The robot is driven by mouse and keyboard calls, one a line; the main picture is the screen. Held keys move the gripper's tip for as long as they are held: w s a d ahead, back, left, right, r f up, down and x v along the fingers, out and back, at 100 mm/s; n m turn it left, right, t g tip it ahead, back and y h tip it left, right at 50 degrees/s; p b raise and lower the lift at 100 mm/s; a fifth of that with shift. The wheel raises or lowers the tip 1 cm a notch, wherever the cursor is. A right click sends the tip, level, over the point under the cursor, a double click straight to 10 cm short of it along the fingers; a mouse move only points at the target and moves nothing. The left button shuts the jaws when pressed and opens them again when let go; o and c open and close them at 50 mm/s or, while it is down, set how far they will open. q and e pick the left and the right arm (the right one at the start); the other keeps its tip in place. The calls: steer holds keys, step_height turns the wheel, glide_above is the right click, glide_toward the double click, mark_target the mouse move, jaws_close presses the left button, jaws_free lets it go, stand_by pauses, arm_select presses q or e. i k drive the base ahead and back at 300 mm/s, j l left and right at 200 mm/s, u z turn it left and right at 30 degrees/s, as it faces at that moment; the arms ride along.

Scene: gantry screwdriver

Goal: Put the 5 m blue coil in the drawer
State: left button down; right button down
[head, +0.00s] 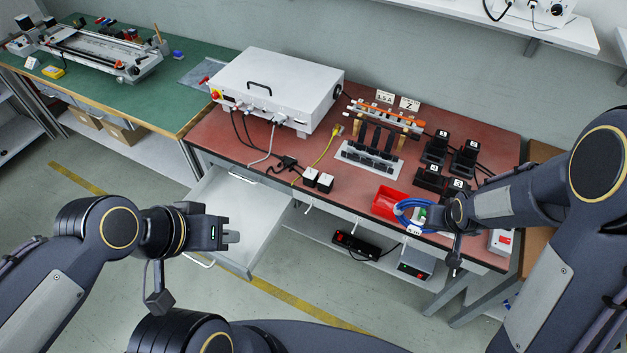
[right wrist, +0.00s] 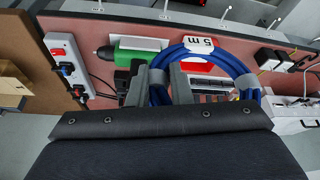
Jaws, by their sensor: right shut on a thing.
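The blue coil (head: 404,211) is at the front right of the red-topped bench. Its white tag reads 5 m in the right wrist view, where the coil (right wrist: 234,68) passes between the fingers. My right gripper (right wrist: 166,88) is shut on the coil; in the head view my right wrist hides most of its fingers. The white drawer (head: 222,205) under the left part of the bench is pulled out, and its visible floor is bare. My left gripper (head: 232,237) is just in front of the drawer's front; its fingers look close together, but their gap cannot be made out.
A red bin (head: 388,202) is beside the coil. A green and black screwdriver (right wrist: 130,55) lies close to my right fingers. A power strip (right wrist: 66,62) is at the bench's right end. A white box (head: 275,88) and black chargers (head: 436,148) stand on the bench.

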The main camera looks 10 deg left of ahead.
mark_target(234, 216)
steer(key=i+j, duration=0.1)
steer(key=j, duration=1.05)
steer(key=i+j, duration=0.15)
steer(key=j, duration=0.4)
steer(key=i+j, duration=0.1)
steer(key=j, duration=1.05)
steer(key=i+u, duration=0.05)
